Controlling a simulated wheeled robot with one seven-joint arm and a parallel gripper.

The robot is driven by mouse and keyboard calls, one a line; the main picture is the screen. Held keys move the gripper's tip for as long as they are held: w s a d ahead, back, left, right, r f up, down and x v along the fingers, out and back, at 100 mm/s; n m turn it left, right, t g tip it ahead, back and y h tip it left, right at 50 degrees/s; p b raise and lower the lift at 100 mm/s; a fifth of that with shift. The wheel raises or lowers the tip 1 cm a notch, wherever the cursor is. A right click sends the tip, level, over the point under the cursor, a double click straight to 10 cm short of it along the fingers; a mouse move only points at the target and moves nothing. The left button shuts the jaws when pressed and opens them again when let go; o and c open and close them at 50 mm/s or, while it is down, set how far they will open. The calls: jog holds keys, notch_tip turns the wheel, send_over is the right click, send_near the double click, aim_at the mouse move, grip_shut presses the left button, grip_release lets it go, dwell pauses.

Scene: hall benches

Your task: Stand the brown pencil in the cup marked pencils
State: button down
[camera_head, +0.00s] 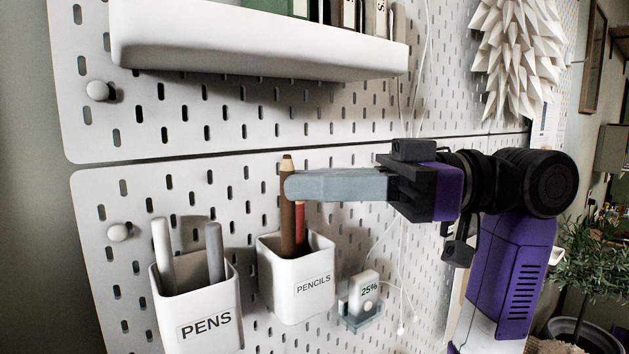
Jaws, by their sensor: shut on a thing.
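The brown pencil (288,215) stands nearly upright, tip up, with its lower end inside the white cup marked PENCILS (295,288). My gripper (291,187) is shut on the upper part of the brown pencil, reaching in from the right. The near finger covers part of the pencil; the far finger is hidden. The pencil's bottom end is hidden by the cup wall, so I cannot tell if it touches the cup floor. A red pencil (300,222) stands in the same cup, just right of the brown one.
A white cup marked PENS (199,318) holds two pens at the left. A small device reading 25% (364,291) sits in a holder right of the pencils cup. A white shelf (255,50) juts out above from the pegboard (130,200). Thin cables hang at the right.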

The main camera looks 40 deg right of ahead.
jog(key=shift+f, duration=0.2)
jog(key=c, duration=1.4)
grip_release()
jog(key=b+v, duration=0.2)
jog(key=v, duration=0.5)
jog(key=shift+s+d, duration=0.2)
jog(key=shift+d, duration=0.15)
jog(key=shift+f, duration=0.1)
